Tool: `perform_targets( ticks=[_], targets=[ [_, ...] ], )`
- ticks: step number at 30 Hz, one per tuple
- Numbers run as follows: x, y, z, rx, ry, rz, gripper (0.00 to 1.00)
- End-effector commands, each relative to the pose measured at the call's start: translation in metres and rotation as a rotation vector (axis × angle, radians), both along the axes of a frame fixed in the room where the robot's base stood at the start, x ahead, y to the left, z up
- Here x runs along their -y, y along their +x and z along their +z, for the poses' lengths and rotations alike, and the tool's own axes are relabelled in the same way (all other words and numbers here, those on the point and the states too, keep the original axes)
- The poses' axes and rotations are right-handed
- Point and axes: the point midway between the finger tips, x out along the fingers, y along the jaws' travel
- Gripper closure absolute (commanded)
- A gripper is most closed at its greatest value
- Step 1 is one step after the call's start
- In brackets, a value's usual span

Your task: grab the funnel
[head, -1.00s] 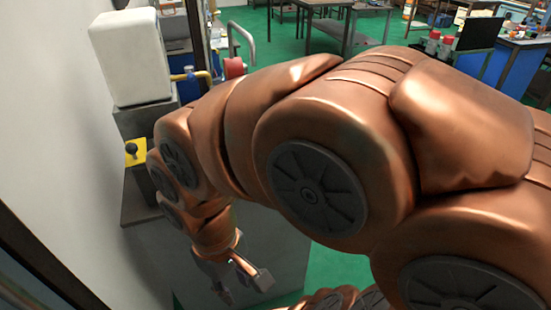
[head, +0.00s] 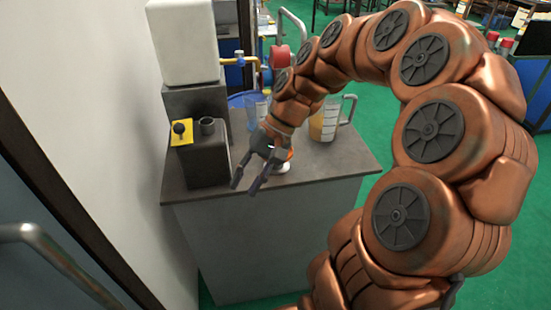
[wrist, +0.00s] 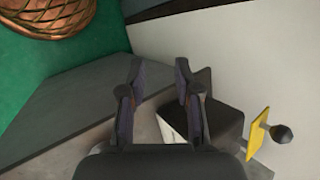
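I cannot pick out the funnel with certainty. A small orange and white object (head: 283,168) stands on the grey counter (head: 330,163), partly hidden behind my gripper in the head view; its shape is unclear. My gripper (head: 244,187) is open and empty, its fingers pointing down and left near the counter's front edge. In the wrist view the two fingers of my gripper (wrist: 160,66) are spread with nothing between them. No funnel shows in the wrist view.
A dark block (head: 208,160) with a yellow plate (head: 181,132) and black knob stands on the counter's left, by the wall. Measuring jugs (head: 325,122) and a blue basin (head: 240,99) are behind my gripper. A white box (head: 183,42) stands at the back left.

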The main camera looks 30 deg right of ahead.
Motion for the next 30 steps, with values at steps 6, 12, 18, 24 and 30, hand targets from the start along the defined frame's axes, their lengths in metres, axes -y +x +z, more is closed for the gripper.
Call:
perform_targets(
  ticks=[6,12,18,24,30],
  targets=[
    [0.081,0.045,-0.008,0.004,0.184,-0.272,0.68],
    [0.164,0.058,-0.026,0.01,0.318,-0.51,0.68],
    [0.215,0.055,-0.041,0.013,0.392,-0.653,0.68],
    [0.224,0.056,-0.046,0.016,0.41,-0.689,0.68],
    [0.211,0.064,-0.055,0.015,0.409,-0.687,0.68]
  ],
)
